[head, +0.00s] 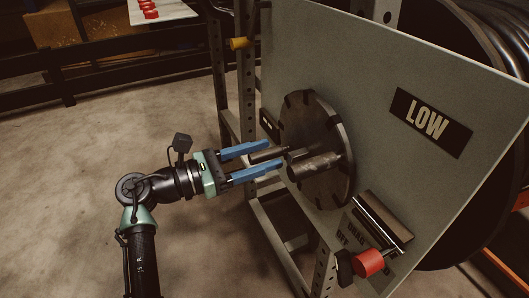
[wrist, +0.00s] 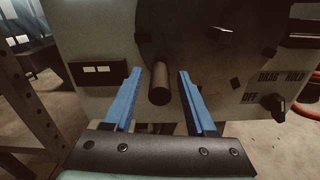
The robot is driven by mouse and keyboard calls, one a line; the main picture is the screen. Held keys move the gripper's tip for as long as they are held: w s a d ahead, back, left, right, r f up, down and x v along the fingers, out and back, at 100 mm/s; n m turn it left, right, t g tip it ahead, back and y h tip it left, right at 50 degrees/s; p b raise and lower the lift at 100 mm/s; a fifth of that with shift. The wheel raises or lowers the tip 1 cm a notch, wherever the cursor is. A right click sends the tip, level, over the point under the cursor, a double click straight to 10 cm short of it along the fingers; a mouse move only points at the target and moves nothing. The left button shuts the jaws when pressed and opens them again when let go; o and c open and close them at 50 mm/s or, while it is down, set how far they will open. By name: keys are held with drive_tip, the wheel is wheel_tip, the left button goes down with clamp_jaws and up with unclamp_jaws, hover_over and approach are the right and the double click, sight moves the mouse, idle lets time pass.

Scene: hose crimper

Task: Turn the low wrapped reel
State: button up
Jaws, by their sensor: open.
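The low reel's dark notched disc (head: 334,117) stands on the grey panel marked LOW (head: 428,122) in the head view. A dark, rounded peg (head: 315,166) sticks out from the disc towards my gripper, with a thinner dark rod beside it. My gripper (head: 274,154) is open, its blue fingers pointing at the disc. In the wrist view a round peg (wrist: 159,88) stands between the open fingers, with a gap on both sides. The dark disc (wrist: 185,40) also shows there behind it. The wrapped reel itself is mostly hidden behind the panel.
A metal rack frame (head: 275,222) stands below the panel. Open floor lies left.

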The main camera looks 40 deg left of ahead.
drive_tip(key=shift+w+d, duration=0.15)
drive_tip(key=shift+w, duration=0.2)
clamp_jaws()
idle(1.2)
